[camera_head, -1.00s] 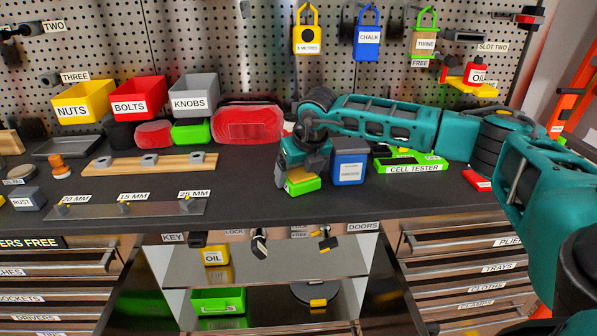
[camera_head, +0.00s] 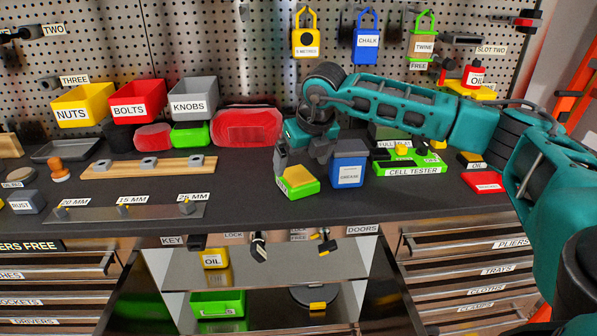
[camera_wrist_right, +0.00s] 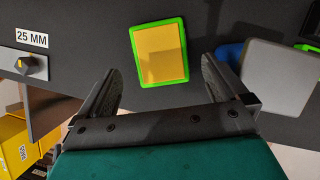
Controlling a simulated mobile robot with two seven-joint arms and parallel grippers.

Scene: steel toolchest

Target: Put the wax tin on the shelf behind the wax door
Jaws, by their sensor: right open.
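My right gripper (camera_head: 299,160) is open and empty above the bench, just behind a green box with a yellow top (camera_head: 298,181). In the right wrist view that box (camera_wrist_right: 161,52) lies ahead of the gap between the open fingers (camera_wrist_right: 160,85), apart from them. No label reading wax is legible, so I cannot tell which thing is the wax tin or which door is the wax door. Below the bench, an open cabinet shows a shelf (camera_head: 275,268) with a yellow OIL container (camera_head: 214,258). My left gripper is not in view.
A blue box (camera_head: 348,172) stands right of the gripper, close to it. The green CELL TESTER (camera_head: 410,168) and a red flat box (camera_head: 485,182) lie farther right. A green crate (camera_head: 217,303) is low in the cabinet. The bench front is mostly clear.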

